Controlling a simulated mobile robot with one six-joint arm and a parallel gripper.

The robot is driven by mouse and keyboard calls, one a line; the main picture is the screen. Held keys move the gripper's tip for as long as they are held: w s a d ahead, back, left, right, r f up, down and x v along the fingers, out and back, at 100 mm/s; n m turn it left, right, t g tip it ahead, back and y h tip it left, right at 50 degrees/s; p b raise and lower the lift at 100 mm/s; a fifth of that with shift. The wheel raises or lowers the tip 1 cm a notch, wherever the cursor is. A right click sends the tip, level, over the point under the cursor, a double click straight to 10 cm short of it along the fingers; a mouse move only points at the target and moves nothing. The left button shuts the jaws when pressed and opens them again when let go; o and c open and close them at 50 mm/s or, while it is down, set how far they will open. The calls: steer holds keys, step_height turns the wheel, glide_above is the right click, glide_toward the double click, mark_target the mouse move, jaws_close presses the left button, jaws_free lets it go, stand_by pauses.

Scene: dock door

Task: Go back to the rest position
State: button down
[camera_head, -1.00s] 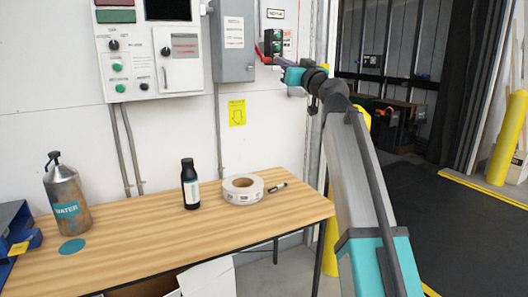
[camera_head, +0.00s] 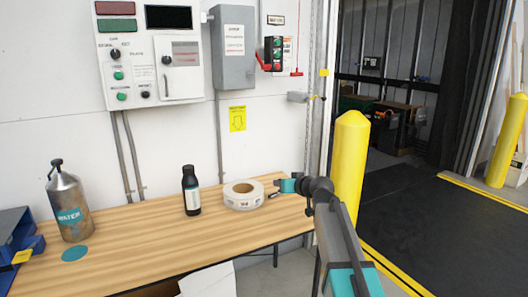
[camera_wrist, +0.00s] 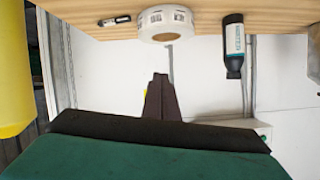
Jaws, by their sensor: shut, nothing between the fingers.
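My gripper (camera_head: 279,184) is shut and empty in the head view. It points left, over or near the right end of the wooden table (camera_head: 130,226), just right of the white tape roll (camera_head: 243,200). A marker (camera_head: 273,195) lies just below its tip in the picture; whether they touch I cannot tell. In the wrist view my dark fingers (camera_wrist: 161,84) are closed together. That view looks upside down, with the table edge (camera_wrist: 200,10) along the top.
A black bottle (camera_head: 191,196), a metal water bottle (camera_head: 69,207) and a blue bin (camera_head: 18,240) stand on the table. A yellow post (camera_head: 350,160) is close behind my arm. A button box (camera_head: 275,54) and control panel (camera_head: 150,50) hang on the wall.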

steer(key=s+d+f+m+g+h+p, duration=0.1)
steer(key=s+f+g, duration=0.2)
steer(key=s+f, duration=0.7)
steer(key=s+d+f+g+h+p, duration=0.1)
steer(key=s+f+g, duration=0.3)
steer(key=f, duration=1.3)
steer(key=s+d+f+m+g+h+p, duration=0.1)
steer(key=s+d+f+p, duration=0.1)
steer(key=s+f, duration=0.85)
steer(key=s+d+f+g+h+p, duration=0.1)
steer(key=s+f, duration=0.5)
steer(key=s, duration=0.6)
steer(key=s+d+f+m+g+h+p, duration=0.1)
steer(key=s+d+f+g, duration=0.2)
steer(key=s, duration=1)
steer(key=s+d+f+g+h+p, duration=0.1)
steer(key=s+d+f+g, duration=0.2)
steer(key=s+f+g, duration=0.2)
steer(key=s+f, duration=0.3)
steer(key=s, duration=0.4)
steer(key=shift+s+f+h, duration=0.3)
steer(key=shift+s+f, duration=0.05)
steer(key=shift+f, duration=0.05)
steer(key=shift+a, duration=0.1)
